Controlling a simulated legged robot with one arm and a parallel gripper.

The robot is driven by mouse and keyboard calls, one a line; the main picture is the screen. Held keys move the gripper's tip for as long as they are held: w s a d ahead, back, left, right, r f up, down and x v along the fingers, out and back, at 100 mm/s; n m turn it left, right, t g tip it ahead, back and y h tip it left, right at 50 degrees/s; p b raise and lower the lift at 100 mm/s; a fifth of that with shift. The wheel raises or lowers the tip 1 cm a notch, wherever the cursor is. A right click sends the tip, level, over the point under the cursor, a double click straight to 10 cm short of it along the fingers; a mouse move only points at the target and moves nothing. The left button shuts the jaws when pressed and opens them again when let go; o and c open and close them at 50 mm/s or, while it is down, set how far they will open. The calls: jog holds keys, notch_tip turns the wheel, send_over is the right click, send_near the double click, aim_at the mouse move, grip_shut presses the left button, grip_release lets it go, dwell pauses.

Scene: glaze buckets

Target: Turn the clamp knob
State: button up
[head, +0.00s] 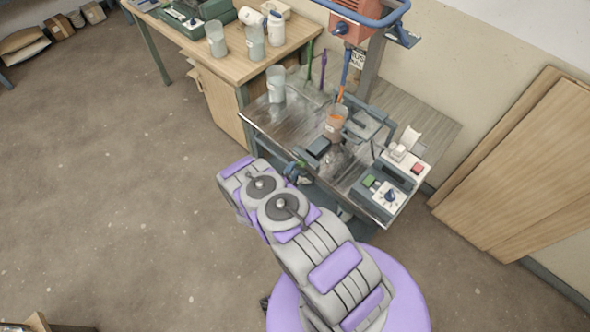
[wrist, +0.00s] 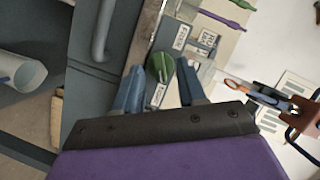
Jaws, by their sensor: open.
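A dark green knob (wrist: 160,67) shows in the wrist view, on a metal plate beside small white labels with dark print. My gripper (wrist: 158,74) is open, with its two blue fingers to either side of the knob. Gaps show between the knob and both fingers, and I see no contact. In the head view my gripper (head: 298,172) is at the front edge of the metal-topped bench (head: 270,118). A bit of green shows by its tips there, but my arm hides most of the knob.
A cup with orange content (head: 337,118) stands on the bench under a red mixer (head: 355,28). A control box (head: 388,196) with a dial sits at the bench's right. A clear beaker (head: 276,82) stands at the left. Boards (head: 530,165) lean on the wall.

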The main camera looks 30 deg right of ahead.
aim_at(299, 166)
jog(key=shift+x, duration=0.8)
jog(key=shift+d, duration=0.95)
jog(key=shift+a, duration=0.65)
jog(key=c, duration=0.6)
jog(key=shift+c, duration=0.7)
jog(key=shift+d, duration=0.25)
grip_shut()
